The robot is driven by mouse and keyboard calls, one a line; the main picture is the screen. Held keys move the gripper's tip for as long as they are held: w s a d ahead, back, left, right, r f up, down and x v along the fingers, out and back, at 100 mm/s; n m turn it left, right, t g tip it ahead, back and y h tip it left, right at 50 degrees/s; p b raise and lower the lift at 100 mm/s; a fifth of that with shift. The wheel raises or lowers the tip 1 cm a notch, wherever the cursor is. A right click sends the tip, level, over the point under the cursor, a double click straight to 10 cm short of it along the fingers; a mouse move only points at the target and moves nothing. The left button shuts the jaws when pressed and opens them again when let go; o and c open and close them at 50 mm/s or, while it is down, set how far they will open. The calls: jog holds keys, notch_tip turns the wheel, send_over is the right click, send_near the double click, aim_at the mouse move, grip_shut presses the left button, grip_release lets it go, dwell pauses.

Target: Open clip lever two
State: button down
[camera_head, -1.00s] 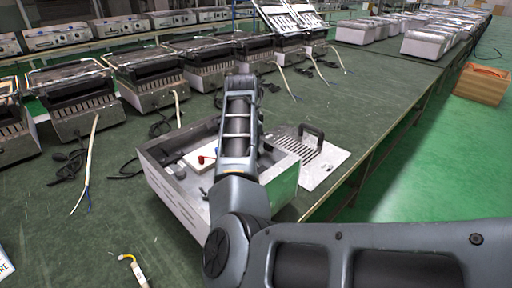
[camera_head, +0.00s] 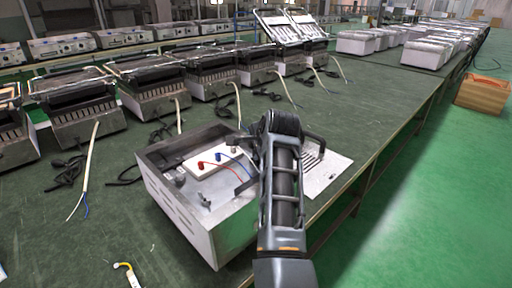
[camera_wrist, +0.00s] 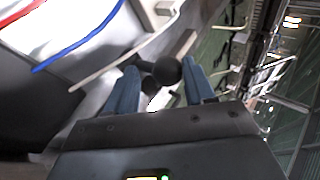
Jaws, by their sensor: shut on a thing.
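An open metal box (camera_head: 218,228) stands on the green table in the head view. Inside it is a white block (camera_head: 207,160) with red and blue leads. The wrist view shows the red wire (camera_wrist: 25,11) and the blue wire (camera_wrist: 85,47) at upper left. My gripper (camera_wrist: 160,65) has its two blue-grey fingers on either side of a dark round knob (camera_wrist: 167,71) and is shut on it. I cannot tell whether this knob is clip lever two. In the head view my arm hides the gripper and the right part of the box.
A perforated metal plate with a dark handle (camera_head: 325,172) lies right of the box. Several grill units (camera_head: 150,85) with loose cables stand behind. A pale cable (camera_head: 90,160) lies at left. The table's right edge is close by, with open green floor beyond.

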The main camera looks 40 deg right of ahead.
jog(key=shift+f, duration=0.2)
jog(key=c, duration=0.7)
grip_release()
jog(key=shift+d+f, duration=0.1)
jog(key=shift+o, duration=1.2)
jog(key=shift+r, duration=0.25)
jog(key=v, duration=0.7)
jog(key=shift+s+r+p, duration=0.15)
jog(key=shift+s+p, duration=0.05)
jog(key=shift+p, duration=0.1)
